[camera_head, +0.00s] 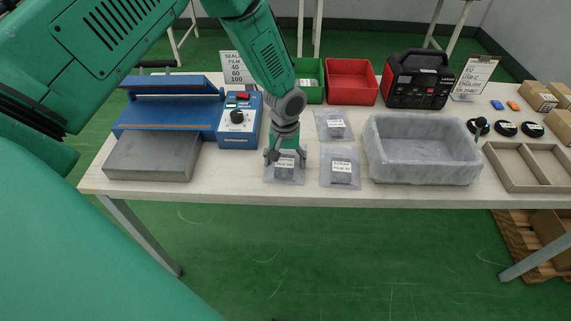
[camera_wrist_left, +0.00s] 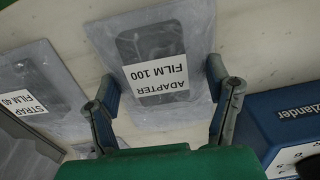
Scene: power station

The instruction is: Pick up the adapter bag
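The adapter bag (camera_head: 284,176) is a clear film bag with a dark item inside, lying flat near the table's front edge. In the left wrist view the bag (camera_wrist_left: 190,22) carries a white label reading "ADAPTER FILM 100". My left gripper (camera_head: 285,158) points down over the bag in the head view and hides part of it. In the left wrist view the gripper (camera_wrist_left: 166,88) is open, with one finger on each side of the bag's lower part and nothing held. Whether the fingertips touch the film I cannot tell. My right gripper is not in view.
A strap bag (camera_head: 340,183) lies close to the right, another film bag (camera_head: 334,124) behind it. A blue sealer (camera_head: 240,118) stands left, a grey tray (camera_head: 425,165) right. Green (camera_head: 309,96) and red (camera_head: 351,84) bins and a black-red machine (camera_head: 418,80) stand behind.

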